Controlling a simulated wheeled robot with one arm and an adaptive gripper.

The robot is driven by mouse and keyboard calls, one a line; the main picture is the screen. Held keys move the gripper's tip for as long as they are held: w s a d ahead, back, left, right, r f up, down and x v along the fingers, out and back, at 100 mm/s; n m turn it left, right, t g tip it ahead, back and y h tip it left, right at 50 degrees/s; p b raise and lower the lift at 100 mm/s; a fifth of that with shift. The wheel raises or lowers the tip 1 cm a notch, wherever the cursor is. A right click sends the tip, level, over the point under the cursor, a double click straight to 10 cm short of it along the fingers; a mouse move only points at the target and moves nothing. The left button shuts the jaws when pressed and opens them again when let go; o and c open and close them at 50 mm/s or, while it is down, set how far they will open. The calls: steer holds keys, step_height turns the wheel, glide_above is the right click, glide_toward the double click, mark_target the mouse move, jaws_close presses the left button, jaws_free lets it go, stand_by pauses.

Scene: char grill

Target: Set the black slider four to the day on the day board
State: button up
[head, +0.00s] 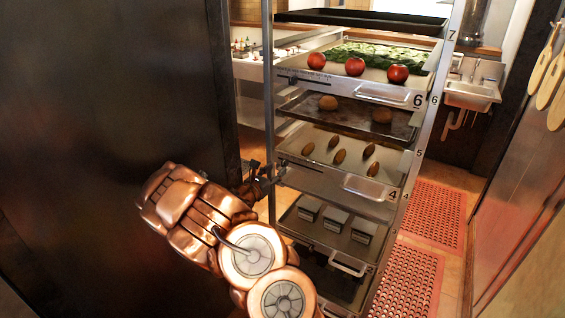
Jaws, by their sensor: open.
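The rack level marked 4 has a grey metal front strip (325,178) with a handle (370,189) toward its right end. My gripper (277,176) is open at the left end of this strip, close to the rack's left post. I cannot tell whether it touches the strip. The black slider four is not clearly visible; the small dark parts at the strip's left end blend with my gripper. Day marks on the strip are too small to read.
The rack's level 6 holds tomatoes (355,66) and sliced greens. Trays below carry brown rolls (339,156) and metal tins (335,218). A dark wall panel (100,100) stands close to my arm at left. Red floor mats (410,280) lie in the aisle at right.

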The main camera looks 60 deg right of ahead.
mark_target(283, 162)
steer(key=shift+w+d+p, duration=0.1)
steer(key=shift+d+p, duration=0.75)
steer(key=shift+d, duration=1.9)
jaws_close()
steer(key=shift+w, duration=0.1)
